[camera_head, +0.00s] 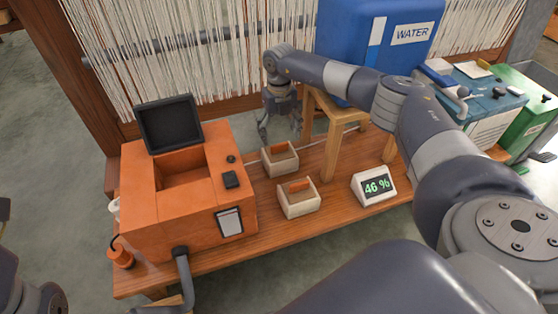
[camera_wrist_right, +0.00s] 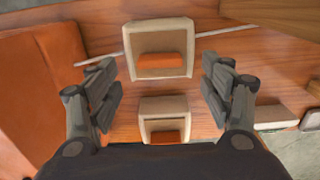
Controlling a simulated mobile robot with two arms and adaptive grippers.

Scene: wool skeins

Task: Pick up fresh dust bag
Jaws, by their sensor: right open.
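Two beige box-shaped dust bags with orange tabs stand on the wooden bench: a far one (camera_head: 280,165) and a near one (camera_head: 298,204). I cannot tell which is fresh. Both show in the right wrist view, one larger at the top (camera_wrist_right: 177,71) and one lower down (camera_wrist_right: 165,106). My right gripper (camera_head: 279,136) is open and empty, above and just behind the far bag in the head view. In the wrist view its fingers (camera_wrist_right: 162,76) are spread wide, apart from both bags. My left gripper is not visible.
An orange machine (camera_head: 140,210) with a raised dark lid (camera_head: 169,124) and an open cavity stands left of the bags. A display reading 46 % (camera_head: 374,187) and a wooden stand (camera_head: 333,150) under a blue water tank (camera_head: 350,45) are to the right. Hanging threads (camera_head: 190,60) rise behind.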

